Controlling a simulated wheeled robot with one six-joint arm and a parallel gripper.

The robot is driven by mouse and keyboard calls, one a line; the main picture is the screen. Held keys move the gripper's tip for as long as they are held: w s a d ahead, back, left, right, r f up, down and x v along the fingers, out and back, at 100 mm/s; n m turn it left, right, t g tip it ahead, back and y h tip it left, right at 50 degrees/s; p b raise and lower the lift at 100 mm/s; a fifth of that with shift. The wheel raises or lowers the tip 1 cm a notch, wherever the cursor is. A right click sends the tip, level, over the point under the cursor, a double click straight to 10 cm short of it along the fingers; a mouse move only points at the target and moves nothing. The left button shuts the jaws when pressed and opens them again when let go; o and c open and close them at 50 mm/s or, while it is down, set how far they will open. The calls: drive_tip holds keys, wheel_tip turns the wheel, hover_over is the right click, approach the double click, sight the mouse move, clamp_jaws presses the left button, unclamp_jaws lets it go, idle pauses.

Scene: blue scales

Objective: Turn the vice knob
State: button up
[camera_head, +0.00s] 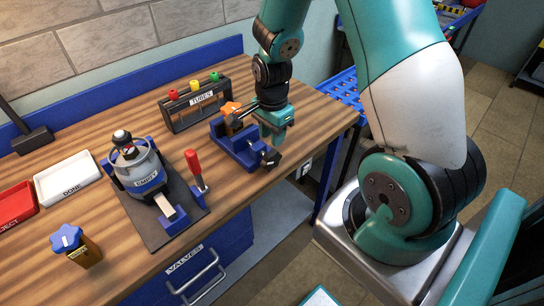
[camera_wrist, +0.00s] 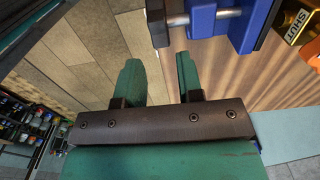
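The blue vice (camera_head: 236,148) sits near the bench's front right edge. Its black knob (camera_head: 270,158) points out toward that edge. In the wrist view, the vice (camera_wrist: 228,22) is at the top, and its dark knob (camera_wrist: 157,22) shows at the end of a metal screw. My gripper (camera_head: 272,138) hangs just above and behind the knob, pointing down. In the wrist view, my gripper (camera_wrist: 158,65) has its two teal fingers apart with nothing between them. The fingers seem clear of the knob.
An orange-knobbed brass block marked SHUT (camera_wrist: 297,24) is close beside the vice. A rack of tubes (camera_head: 196,108) stands behind. A red-handled clamp (camera_head: 194,168) and a grey EMPTY pot (camera_head: 140,168) are left. The floor is open past the bench edge.

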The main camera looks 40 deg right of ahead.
sight(272, 152)
wheel_tip(272, 152, down, 9)
drive_tip(key=shift+f+p, duration=0.2)
drive_tip(key=shift+p, duration=0.4)
clamp_jaws()
